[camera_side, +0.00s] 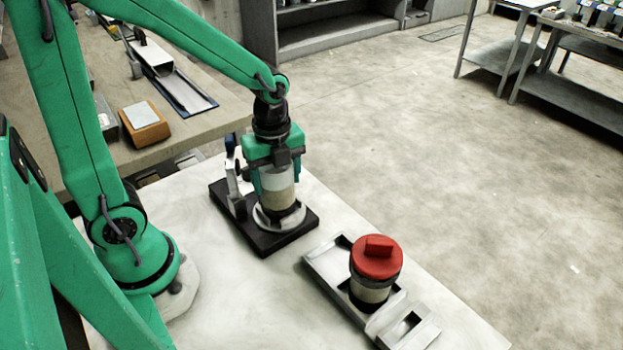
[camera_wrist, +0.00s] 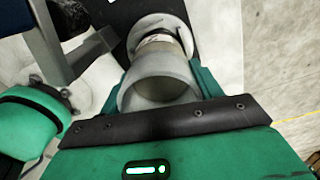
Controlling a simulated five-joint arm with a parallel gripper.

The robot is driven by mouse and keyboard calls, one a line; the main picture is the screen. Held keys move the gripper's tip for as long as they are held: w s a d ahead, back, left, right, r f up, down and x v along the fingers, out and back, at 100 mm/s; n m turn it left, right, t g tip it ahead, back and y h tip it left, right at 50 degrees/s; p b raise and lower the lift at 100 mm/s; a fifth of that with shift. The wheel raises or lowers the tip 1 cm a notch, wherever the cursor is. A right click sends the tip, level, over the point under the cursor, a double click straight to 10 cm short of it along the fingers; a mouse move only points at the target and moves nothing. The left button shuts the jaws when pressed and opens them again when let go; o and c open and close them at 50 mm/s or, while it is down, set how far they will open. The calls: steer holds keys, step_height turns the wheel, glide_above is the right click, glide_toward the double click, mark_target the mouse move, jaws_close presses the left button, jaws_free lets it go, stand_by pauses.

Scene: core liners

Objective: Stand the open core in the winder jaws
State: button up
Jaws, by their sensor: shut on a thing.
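The open core (camera_side: 279,199), a pale cylinder with a dark lower end, stands upright between the fingers of my gripper (camera_side: 277,183). My gripper is shut on it from above. In the wrist view the core (camera_wrist: 150,72) shows its hollow, open mouth, with a green finger on each side. The winder (camera_side: 268,246) has a black base with a pale round plate and an upright bracket at its left. The core's lower end is over the round plate, at or very near it. The jaws are mostly hidden, so I cannot tell whether the core is seated.
A grey tray (camera_side: 325,263) with several compartments lies to the right. A second core with a red cap (camera_side: 377,257) stands in it. A wooden bench (camera_side: 60,165) with tools is behind at the left. The white tabletop (camera_side: 240,290) in front is clear.

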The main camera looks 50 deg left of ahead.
steer(key=o, duration=1.3)
steer(key=shift+f, duration=0.15)
step_height(320, 180, up, 12)
steer(key=shift+r, duration=0.2)
steer(key=s+n+t, duration=0.2)
steer(key=n, duration=0.4)
steer(key=s+r+n+t, duration=0.1)
steer(key=s+n, duration=0.1)
steer(key=n, duration=0.5)
steer(key=s+r+n+t, duration=0.1)
steer(key=s+n+t, duration=0.1)
steer(key=n, duration=0.5)
steer(key=shift+s+a+t, duration=0.3)
steer(key=shift+s+a, duration=0.05)
steer(key=shift+s, duration=0.05)
